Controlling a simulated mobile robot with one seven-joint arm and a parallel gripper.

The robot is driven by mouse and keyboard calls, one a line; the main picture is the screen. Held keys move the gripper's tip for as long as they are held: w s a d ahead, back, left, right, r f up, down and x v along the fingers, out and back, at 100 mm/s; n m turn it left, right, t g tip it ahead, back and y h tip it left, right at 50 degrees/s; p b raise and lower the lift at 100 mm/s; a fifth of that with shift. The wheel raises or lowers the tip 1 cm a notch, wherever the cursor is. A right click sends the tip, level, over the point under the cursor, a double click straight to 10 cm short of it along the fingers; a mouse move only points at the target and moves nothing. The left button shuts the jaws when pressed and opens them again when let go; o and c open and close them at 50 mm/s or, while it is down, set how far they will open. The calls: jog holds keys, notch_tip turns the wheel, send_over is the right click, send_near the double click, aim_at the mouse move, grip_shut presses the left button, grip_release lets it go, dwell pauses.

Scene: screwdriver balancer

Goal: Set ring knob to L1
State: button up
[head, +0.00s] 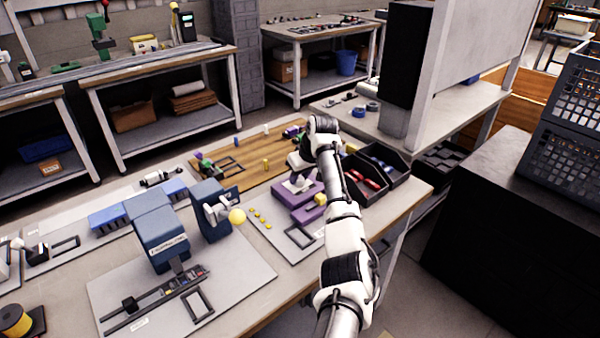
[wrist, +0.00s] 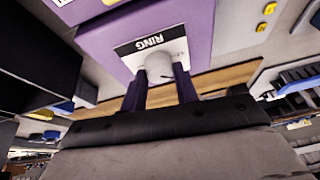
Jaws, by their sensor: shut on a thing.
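The ring knob (wrist: 159,68) is a pale round knob on a purple box (wrist: 200,30), beside a black-and-white label reading RING in the wrist view. My gripper (wrist: 164,82) has one dark finger on each side of the knob and is shut on it. The knob is hard to make out there. The label's other markings are too small to read, so I cannot tell the knob's setting.
Black bins (head: 375,170) with red and blue parts stand right of the purple box. A yellow block (head: 320,199) sits at its right side.

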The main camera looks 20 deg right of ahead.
jog(key=n+y, duration=0.1)
jog(key=n, duration=0.2)
jog(key=shift+w+n+g, duration=0.1)
jog(key=shift+n+g, duration=0.2)
jog(key=shift+g, duration=0.1)
jog(key=shift+n+g+y+b, duration=0.5)
jog(key=shift+n+y, duration=0.1)
jog(key=shift+n, duration=1.3)
jog(key=o, duration=1)
jog(key=shift+d+r, duration=0.1)
jog(key=v, duration=1.3)
jog(key=shift+r+p, duration=0.35)
jog(key=shift+p, duration=0.05)
